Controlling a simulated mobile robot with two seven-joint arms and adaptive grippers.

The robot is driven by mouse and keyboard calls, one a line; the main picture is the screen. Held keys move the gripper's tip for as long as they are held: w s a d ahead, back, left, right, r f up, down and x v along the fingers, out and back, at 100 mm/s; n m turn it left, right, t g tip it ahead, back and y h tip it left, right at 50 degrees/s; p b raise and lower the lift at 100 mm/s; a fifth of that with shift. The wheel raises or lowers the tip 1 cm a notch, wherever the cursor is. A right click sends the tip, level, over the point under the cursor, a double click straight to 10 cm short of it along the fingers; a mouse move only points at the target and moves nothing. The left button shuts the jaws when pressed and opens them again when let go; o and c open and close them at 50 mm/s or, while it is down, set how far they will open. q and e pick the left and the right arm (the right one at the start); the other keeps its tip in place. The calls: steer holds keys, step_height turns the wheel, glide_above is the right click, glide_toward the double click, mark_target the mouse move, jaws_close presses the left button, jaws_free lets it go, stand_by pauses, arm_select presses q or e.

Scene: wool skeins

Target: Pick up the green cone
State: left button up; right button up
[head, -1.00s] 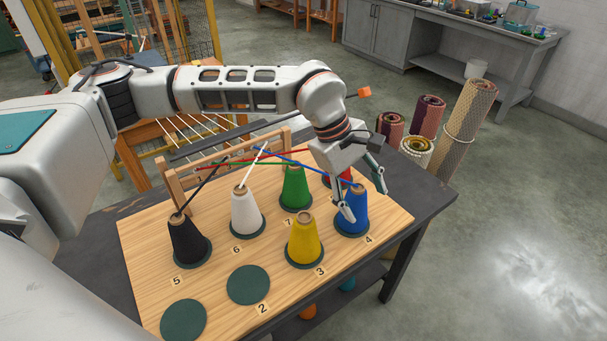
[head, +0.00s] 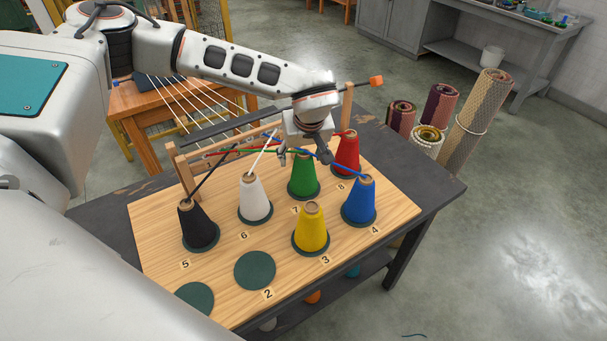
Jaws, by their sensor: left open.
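The green cone (head: 303,181) stands upright on its dark round pad by label 7, in the back row of the wooden board (head: 205,283). My left gripper (head: 304,157) is above it, pointing down and open, with one finger on each side of the cone's top. A green strand runs left from the cone's top toward the wooden rack. My right gripper is not in view.
The red cone (head: 346,155) stands close on the right, the white cone (head: 256,201) on the left. The yellow cone (head: 312,232) and blue cone (head: 359,203) stand in front; the black cone (head: 199,228) is far left. The wooden rack (head: 187,172) is behind.

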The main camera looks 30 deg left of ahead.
arm_select(q)
steer(key=x, duration=0.4)
steer(key=shift+w+d+f, duration=0.15)
steer(key=shift+w+f, duration=0.05)
steer(key=shift+f, duration=0.1)
steer(key=c, duration=1.3)
steer(key=shift+r, duration=0.2)
